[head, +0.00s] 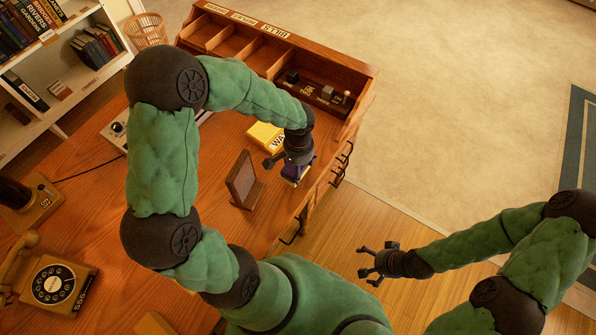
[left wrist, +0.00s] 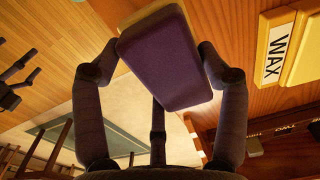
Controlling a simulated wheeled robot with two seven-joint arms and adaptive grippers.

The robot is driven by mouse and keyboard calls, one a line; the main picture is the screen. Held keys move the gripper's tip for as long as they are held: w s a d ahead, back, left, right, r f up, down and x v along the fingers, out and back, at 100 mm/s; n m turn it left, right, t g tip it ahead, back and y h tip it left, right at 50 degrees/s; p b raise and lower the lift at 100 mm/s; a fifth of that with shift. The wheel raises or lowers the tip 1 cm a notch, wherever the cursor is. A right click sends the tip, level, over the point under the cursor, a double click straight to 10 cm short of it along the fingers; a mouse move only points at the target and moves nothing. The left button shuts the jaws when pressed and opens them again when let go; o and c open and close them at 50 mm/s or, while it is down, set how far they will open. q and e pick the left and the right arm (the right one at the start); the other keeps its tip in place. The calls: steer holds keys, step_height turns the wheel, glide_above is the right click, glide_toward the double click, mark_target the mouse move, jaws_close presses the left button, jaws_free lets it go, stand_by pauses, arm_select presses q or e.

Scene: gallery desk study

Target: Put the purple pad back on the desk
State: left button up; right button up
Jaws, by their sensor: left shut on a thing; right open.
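The purple pad (left wrist: 165,60) has a purple face and a pale yellow layer along its far edge. In the left wrist view it lies between the fingers of my left gripper (left wrist: 160,75), which is shut on it. In the head view the left gripper (head: 289,161) points down over the right side of the wooden desk (head: 170,245), with a little purple of the pad (head: 300,171) showing under it. I cannot tell whether the pad touches the desk. My right gripper (head: 379,263) is open and empty over the floor, right of the desk.
A yellow block marked WAX (head: 263,137) lies just behind the left gripper. A brown framed panel (head: 242,181) stands to its left. A wooden compartment rack (head: 232,40) runs along the desk's back. A rotary telephone (head: 53,285) sits at the lower left.

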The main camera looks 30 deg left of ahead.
arm_select(q)
steer(key=f, duration=0.2)
steer(key=f+b, duration=0.1)
steer(key=shift+w+a+f, duration=0.15)
steer(key=shift+w+f, duration=0.05)
steer(key=shift+f, duration=0.2)
steer(key=shift+r, duration=0.1)
steer(key=shift+b, duration=0.3)
steer(key=shift+f, duration=0.25)
steer(key=o, duration=1)
steer(key=shift+r, duration=0.1)
